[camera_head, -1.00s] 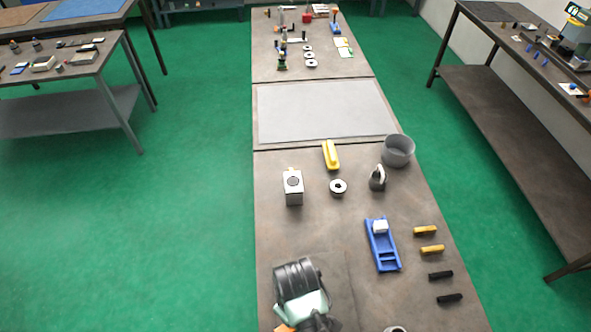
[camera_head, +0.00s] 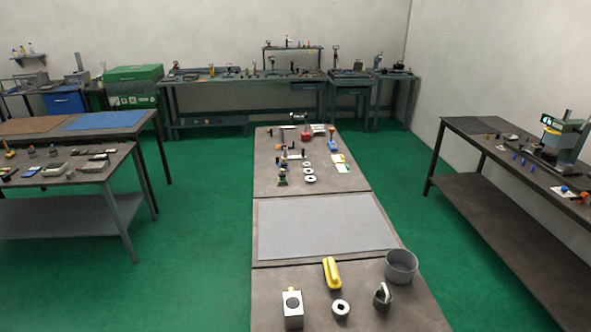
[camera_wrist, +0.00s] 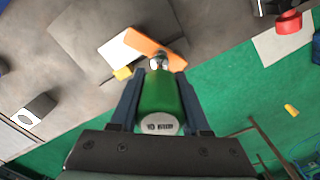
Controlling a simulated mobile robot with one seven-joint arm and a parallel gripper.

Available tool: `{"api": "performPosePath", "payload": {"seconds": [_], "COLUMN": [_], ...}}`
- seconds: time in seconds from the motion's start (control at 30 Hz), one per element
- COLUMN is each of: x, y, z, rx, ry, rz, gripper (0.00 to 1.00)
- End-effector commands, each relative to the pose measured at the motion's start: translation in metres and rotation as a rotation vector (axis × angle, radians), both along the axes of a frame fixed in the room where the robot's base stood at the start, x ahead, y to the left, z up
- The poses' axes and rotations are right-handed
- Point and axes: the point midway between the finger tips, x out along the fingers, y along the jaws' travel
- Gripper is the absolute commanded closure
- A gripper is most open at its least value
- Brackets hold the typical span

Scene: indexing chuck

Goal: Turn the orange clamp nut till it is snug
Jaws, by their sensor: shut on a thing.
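In the wrist view my gripper (camera_wrist: 157,82) is shut on a green cylinder (camera_wrist: 159,97) with a pale, lettered end face toward the camera. A small shiny tip (camera_wrist: 158,62) shows at the cylinder's far end. Just beyond it lies an orange bar-like part (camera_wrist: 148,45), with a white block (camera_wrist: 118,50) and a small yellow piece (camera_wrist: 123,73) beside it. I cannot tell whether the orange part is the clamp nut, or whether the tip touches it. My gripper is not in the head view.
The head view shows a grey box (camera_head: 292,309), a ring (camera_head: 340,308), a yellow piece (camera_head: 332,272) and a grey cup (camera_head: 401,266) on the near bench. A bare grey mat (camera_head: 325,226) lies beyond. In the wrist view a red object (camera_wrist: 289,23) is at the upper right.

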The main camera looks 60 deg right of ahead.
Motion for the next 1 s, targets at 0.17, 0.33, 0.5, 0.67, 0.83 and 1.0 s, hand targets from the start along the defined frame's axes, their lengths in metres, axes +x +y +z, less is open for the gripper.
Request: {"api": "performPosePath", "payload": {"seconds": [0.17, 0.33, 0.5, 0.67, 0.83, 1.0], "x": [0.0, 0.0, 0.0, 0.0, 0.0, 0.0], "y": [0.0, 0.0, 0.0, 0.0, 0.0, 0.0], "z": [0.0, -0.002, -0.006, -0.01, -0.014, -0.015], "rx": [0.0, 0.0, -0.001, -0.001, 0.0, 0.0], "ry": [-0.001, -0.001, -0.001, -0.001, 0.0, -0.001], "rz": [0.0, 0.0, 0.0, 0.0, 0.0, 0.0], "gripper": [1.0, 1.0, 1.0, 1.0, 1.0, 1.0]}}
